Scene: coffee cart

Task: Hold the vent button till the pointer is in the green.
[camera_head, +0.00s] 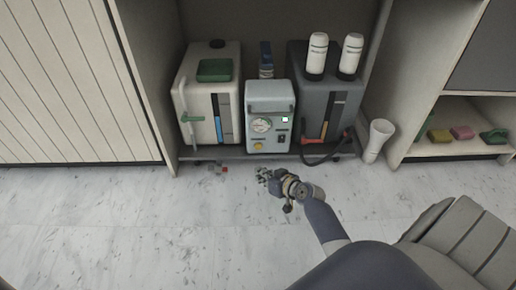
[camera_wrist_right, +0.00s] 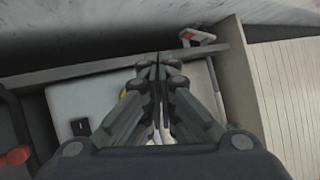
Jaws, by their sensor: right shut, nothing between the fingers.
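A light grey control box (camera_head: 269,97) stands between two tanks in the cart's lower bay. Its round gauge (camera_head: 262,125) is on the front; the pointer is too small to read. A small light (camera_head: 285,119) glows white and green at the gauge's upper right. A yellow button (camera_head: 258,145) sits low on the front, and a dark switch is beside it. My right gripper (camera_head: 264,174) is in front of and below the box, apart from it. In the right wrist view its fingers (camera_wrist_right: 160,68) are shut and empty, partly hiding the box face (camera_wrist_right: 95,98). My left gripper is out of view.
A white tank (camera_head: 203,125) stands left of the box and a dark tank (camera_head: 343,105) right of it. A black hose with a red part (camera_head: 347,134) hangs at the right. A white cup-like thing (camera_head: 378,141) leans beside it. The floor in front is mostly clear.

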